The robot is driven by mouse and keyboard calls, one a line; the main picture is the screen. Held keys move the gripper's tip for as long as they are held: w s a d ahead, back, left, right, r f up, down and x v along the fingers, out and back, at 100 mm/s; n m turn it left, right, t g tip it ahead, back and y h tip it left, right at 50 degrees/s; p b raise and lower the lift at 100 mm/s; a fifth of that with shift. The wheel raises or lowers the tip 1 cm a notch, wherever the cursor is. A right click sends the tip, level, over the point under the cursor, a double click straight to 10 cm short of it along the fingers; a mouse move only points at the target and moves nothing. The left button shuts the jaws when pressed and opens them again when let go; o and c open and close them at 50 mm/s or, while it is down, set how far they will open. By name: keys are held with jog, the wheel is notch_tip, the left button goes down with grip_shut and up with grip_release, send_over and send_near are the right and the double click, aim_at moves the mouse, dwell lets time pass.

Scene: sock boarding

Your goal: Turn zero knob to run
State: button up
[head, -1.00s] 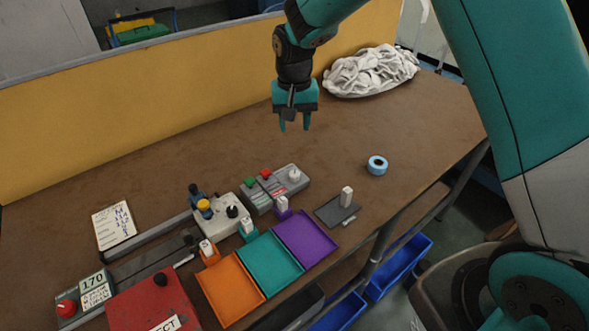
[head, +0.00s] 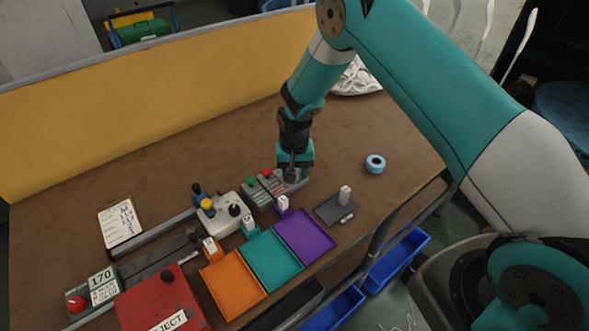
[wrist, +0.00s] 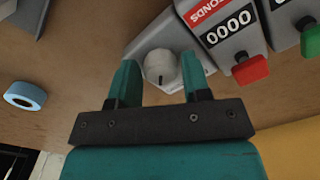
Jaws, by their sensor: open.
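The zero knob is a round white knob (wrist: 161,66) with a dark pointer mark, on the end of a grey control box (head: 262,193). In the wrist view it sits between the two teal fingers of my gripper (wrist: 160,78), which are open around it with a gap on each side. In the head view my gripper (head: 292,178) reaches down over the right end of the box and hides the knob. A counter display reading 0000 (wrist: 229,24) and a red button (wrist: 250,70) are beside the knob.
A green button (head: 251,181) is on the box. Orange (head: 232,287), teal (head: 272,260) and purple (head: 304,236) trays lie in front. A blue tape roll (head: 375,163) is at the right. A red box (head: 160,300) stands at front left.

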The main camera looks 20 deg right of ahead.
jog(key=c, duration=0.7)
jog(key=shift+o, duration=0.2)
jog(key=shift+n, duration=0.3)
jog(key=n+b, duration=0.2)
jog(key=n, duration=0.1)
jog(key=shift+n, duration=0.4)
jog(key=n+b, duration=0.1)
jog(key=n, duration=0.3)
jog(key=shift+w+n+b, duration=0.1)
jog(key=shift+n+b, duration=0.2)
jog(key=shift+b, duration=0.1)
jog(key=n+b, duration=0.1)
jog(key=n, duration=0.3)
jog(key=shift+d+r+n+b, duration=0.1)
jog(key=shift+n+b, duration=0.35)
jog(key=shift+n, duration=1.95)
